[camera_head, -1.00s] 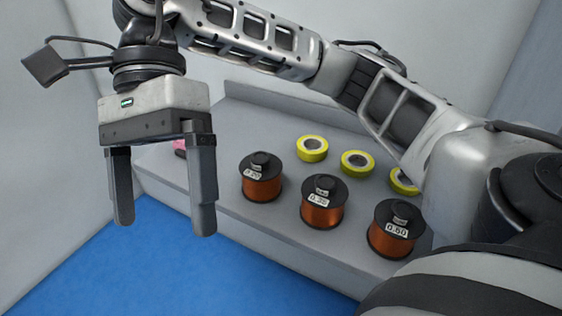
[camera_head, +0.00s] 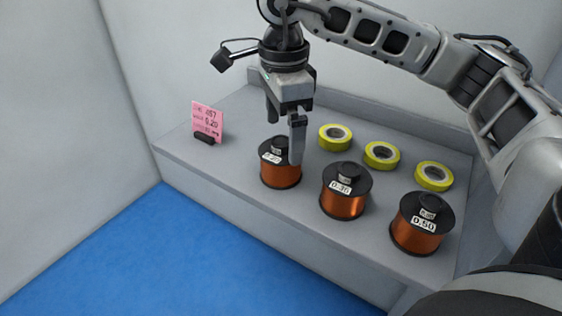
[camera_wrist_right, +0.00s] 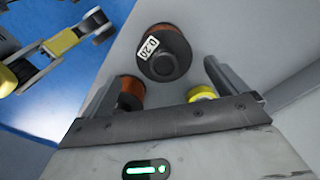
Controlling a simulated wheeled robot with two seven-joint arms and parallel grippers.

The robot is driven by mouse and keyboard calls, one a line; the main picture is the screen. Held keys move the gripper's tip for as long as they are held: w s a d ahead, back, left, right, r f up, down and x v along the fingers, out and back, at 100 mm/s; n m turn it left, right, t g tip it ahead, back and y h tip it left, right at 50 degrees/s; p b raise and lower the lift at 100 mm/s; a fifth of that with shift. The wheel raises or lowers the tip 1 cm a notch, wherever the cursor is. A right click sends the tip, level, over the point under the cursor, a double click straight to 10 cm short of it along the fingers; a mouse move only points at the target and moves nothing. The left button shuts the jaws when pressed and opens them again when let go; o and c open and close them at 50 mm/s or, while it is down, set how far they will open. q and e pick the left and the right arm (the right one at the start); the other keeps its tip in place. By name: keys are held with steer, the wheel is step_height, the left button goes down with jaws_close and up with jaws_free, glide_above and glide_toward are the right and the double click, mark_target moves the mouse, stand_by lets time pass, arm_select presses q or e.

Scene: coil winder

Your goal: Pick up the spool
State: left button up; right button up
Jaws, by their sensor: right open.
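Three copper-wound spools with black flanges stand upright in a row on the grey shelf. The left spool (camera_head: 281,175) has a label partly hidden in the head view; in the wrist view this spool (camera_wrist_right: 165,52) reads 0.20. The middle spool (camera_head: 345,200) reads about 0.35 and the right spool (camera_head: 416,235) reads 0.50. My right gripper (camera_head: 284,140) points down at the left spool's top, one finger in front of it. In the wrist view the open fingers (camera_wrist_right: 160,72) have the 0.20 spool ahead between them, not gripped. My left gripper is not in view.
A pink card (camera_head: 207,119) reading 0.20 stands in a black holder at the shelf's left. Three yellow tape rolls (camera_head: 381,156) lie behind the spools. The grey shelf (camera_head: 225,165) has free room left of the spools. A low back wall (camera_head: 345,112) borders it.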

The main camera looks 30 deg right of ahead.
steer(key=shift+w+f, duration=0.15)
steer(key=shift+f, duration=1.25)
steer(key=shift+w+f, duration=0.15)
steer(key=shift+f, duration=1.2)
steer(key=shift+r, duration=0.1)
steer(key=c, duration=1.5)
step_height(320, 180, up, 10)
steer(key=s+a+f+n, duration=0.3)
steer(key=a+f+n, duration=1.2)
steer(key=a+n, duration=0.5)
step_height(320, 180, up, 14)
steer(key=m, duration=1.9)
glide_above(281, 140)
steer(key=shift+w+a+r, duration=0.1)
steer(key=shift+a+r, duration=0.05)
steer(key=shift+a, duration=0.25)
steer(key=shift+d+r+m, duration=0.35)
steer(key=shift+d+m, duration=0.05)
steer(key=shift+m, duration=0.1)
